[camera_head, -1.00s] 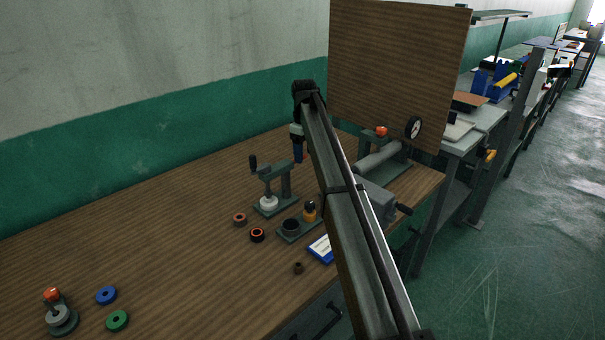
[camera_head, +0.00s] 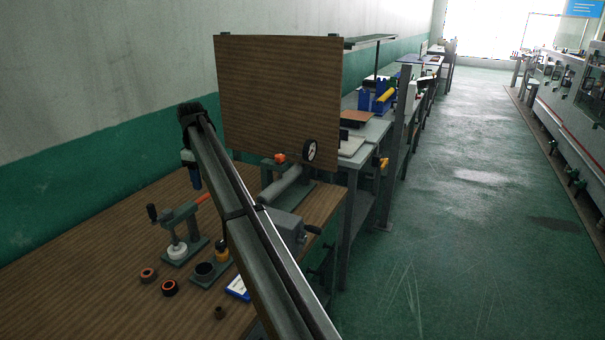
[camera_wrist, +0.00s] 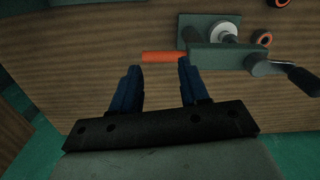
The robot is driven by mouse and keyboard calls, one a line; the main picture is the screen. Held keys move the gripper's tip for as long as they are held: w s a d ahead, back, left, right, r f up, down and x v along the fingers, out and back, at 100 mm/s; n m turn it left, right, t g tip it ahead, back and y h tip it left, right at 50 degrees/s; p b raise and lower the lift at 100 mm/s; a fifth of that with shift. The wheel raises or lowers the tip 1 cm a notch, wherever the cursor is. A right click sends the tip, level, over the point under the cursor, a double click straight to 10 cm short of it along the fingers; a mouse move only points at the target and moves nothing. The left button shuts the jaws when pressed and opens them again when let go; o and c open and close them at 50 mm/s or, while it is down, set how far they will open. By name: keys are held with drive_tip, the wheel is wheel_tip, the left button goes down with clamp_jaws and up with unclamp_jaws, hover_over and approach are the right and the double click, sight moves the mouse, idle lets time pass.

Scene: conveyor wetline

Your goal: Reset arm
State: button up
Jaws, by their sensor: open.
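My gripper (camera_head: 194,177) hangs above the workbench, near the wall and behind the lever press (camera_head: 180,236). Its two blue fingers are spread apart in the wrist view (camera_wrist: 160,78), with nothing between them. In the head view an orange handle (camera_head: 202,199) shows at the press, just below and right of the gripper. My arm crosses the head view and hides part of the bench.
A wooden panel (camera_head: 275,95) stands right of my gripper. A grey cylinder fixture (camera_head: 283,185) stands before it. Small rings (camera_head: 148,275), a dark cup fixture (camera_head: 205,270) and a blue-white card (camera_head: 238,288) lie near the front edge. The bench's left part (camera_head: 60,275) is clear.

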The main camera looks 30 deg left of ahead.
drive_tip(key=w+d+f+m+t+h, duration=0.1)
drive_tip(key=w+d+f+m, duration=0.3)
drive_tip(key=d, duration=0.6)
drive_tip(key=w+d+f+m+t+h, duration=0.1)
drive_tip(key=w+d+f, duration=0.1)
drive_tip(key=w+d, duration=0.6)
drive_tip(key=w+d+f+m, duration=0.2)
drive_tip(key=d+m, duration=0.1)
drive_tip(key=d, duration=0.9)
drive_tip(key=s+d+f+m+g+h, duration=0.1)
drive_tip(key=d+f+m+g, duration=0.15)
drive_tip(key=d+f, duration=2.05)
drive_tip(key=s+d+f+m+g, duration=0.1)
drive_tip(key=s+d+f+m, duration=0.1)
drive_tip(key=s+d+f, duration=0.9)
drive_tip(key=s+d+f+m+g, duration=0.2)
drive_tip(key=s+d+f, duration=0.6)
drive_tip(key=f, duration=0.5)
drive_tip(key=s+d+f+m+g+y, duration=0.1)
drive_tip(key=s+d+f, duration=0.2)
drive_tip(key=s, duration=0.6)
drive_tip(key=s+d+f+m+g+y, duration=0.1)
drive_tip(key=s+d, duration=0.4)
drive_tip(key=s, duration=0.5)
drive_tip(key=s+d+f+m+g+y, duration=0.1)
drive_tip(key=s+d+f+m, duration=0.2)
drive_tip(key=s, duration=0.7)
drive_tip(key=shift+s+d+f, duration=0.25)
drive_tip(key=shift+d+f, duration=0.55)
drive_tip(key=shift+d, duration=0.25)
